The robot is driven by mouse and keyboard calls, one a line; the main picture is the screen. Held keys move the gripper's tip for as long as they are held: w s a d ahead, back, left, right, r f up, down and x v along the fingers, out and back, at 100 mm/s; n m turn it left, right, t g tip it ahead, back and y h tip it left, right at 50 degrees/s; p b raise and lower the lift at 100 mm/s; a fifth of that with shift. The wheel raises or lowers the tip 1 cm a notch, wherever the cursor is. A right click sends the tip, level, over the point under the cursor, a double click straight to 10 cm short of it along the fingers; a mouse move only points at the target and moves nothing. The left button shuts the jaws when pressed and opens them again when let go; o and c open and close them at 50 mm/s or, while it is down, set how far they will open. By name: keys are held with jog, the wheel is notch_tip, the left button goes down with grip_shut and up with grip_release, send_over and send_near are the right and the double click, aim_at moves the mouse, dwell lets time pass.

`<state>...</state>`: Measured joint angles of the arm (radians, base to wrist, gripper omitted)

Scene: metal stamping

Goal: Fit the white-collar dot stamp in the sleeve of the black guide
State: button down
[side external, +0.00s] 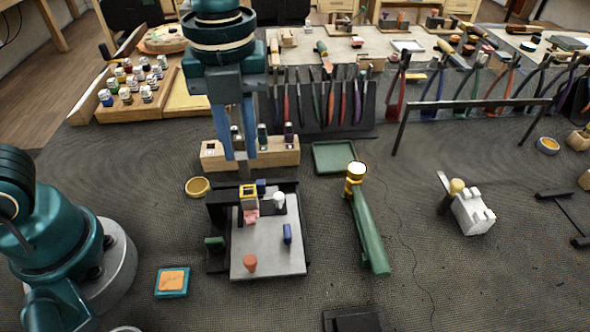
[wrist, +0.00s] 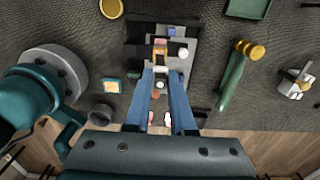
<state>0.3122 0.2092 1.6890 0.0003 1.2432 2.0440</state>
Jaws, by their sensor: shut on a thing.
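My gripper (side external: 236,157) points down above the back edge of the black guide (side external: 218,200). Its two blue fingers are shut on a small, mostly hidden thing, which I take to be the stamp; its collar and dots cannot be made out. In the wrist view the fingers (wrist: 162,72) reach toward the guide (wrist: 134,50). A yellow-rimmed part (side external: 248,190), likely the sleeve, is at the back of the guide, below and slightly right of the fingertips; it also shows in the wrist view (wrist: 160,41). The held thing appears above the sleeve and apart from it.
A grey plate (side external: 268,262) bears a white-topped knob (side external: 278,198), a blue piece (side external: 287,234) and an orange piece (side external: 250,263). A wooden stamp block (side external: 285,156) stands behind. A green-handled tool (side external: 370,235) lies right. The mat between tool and white part (side external: 472,213) is clear.

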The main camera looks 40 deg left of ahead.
aim_at(245, 179)
jog(key=shift+f, duration=0.9)
jog(key=shift+f, duration=2.75)
dwell(0.4)
jog(key=c, duration=0.7)
grip_release()
jog(key=shift+r, duration=2.55)
